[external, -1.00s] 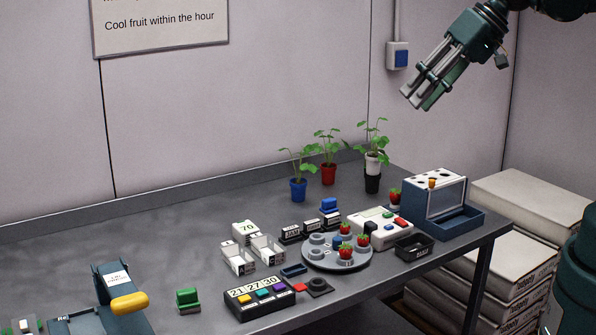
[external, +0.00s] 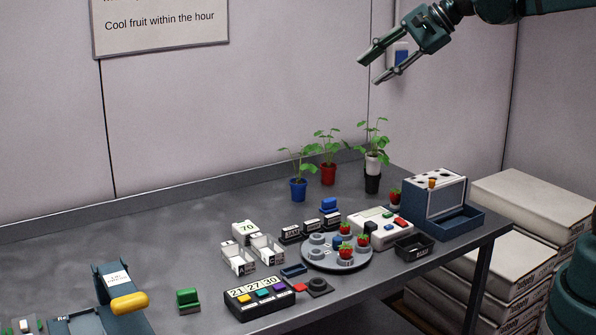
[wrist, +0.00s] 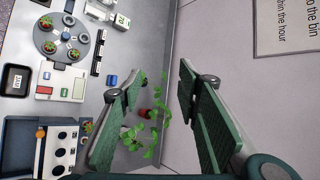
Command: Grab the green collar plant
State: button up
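Three leafy plants stand at the back of the table: one in a blue pot (external: 298,190), one in a red pot (external: 328,175), and one in a white pot (external: 372,168) above a black base (external: 372,184). I cannot make out a green collar on any of them. My gripper (external: 369,72) is open and empty, high above the plants. In the wrist view, my gripper (wrist: 155,112) has its fingers wide apart. The red pot (wrist: 143,113) and some leaves show between them; other leaves are partly hidden by the left finger.
A grey round plate (external: 350,262) with strawberries stands in front of the plants. A white panel (external: 372,236), a blue box machine (external: 433,205) and a black tray (external: 413,247) are to its right. The wall rises behind the plants. The table's left rear is clear.

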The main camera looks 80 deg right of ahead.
jog(key=s+d+f+m+t+h+b, duration=0.15)
jog(key=d+m+b, duration=0.45)
jog(key=d, duration=1.3)
jog(key=s+d+f+m+t+h+b, duration=0.1)
jog(key=s+d+m+t+h+b, duration=0.15)
jog(key=d+m, duration=1.15)
jog(key=d+f+n, duration=0.1)
jog(key=f, duration=1)
jog(key=d+f+n, duration=0.1)
jog(key=f, duration=1.1)
jog(key=d+f+n+p, duration=0.1)
jog(key=d+f+n, duration=0.1)
jog(key=f, duration=0.9)
jog(key=shift+s+d+f+g, duration=0.15)
jog(key=shift+f+g, duration=0.1)
jog(key=shift+g, duration=0.15)
jog(key=shift+f, duration=0.6)
jog(key=shift+x, duration=1.25)
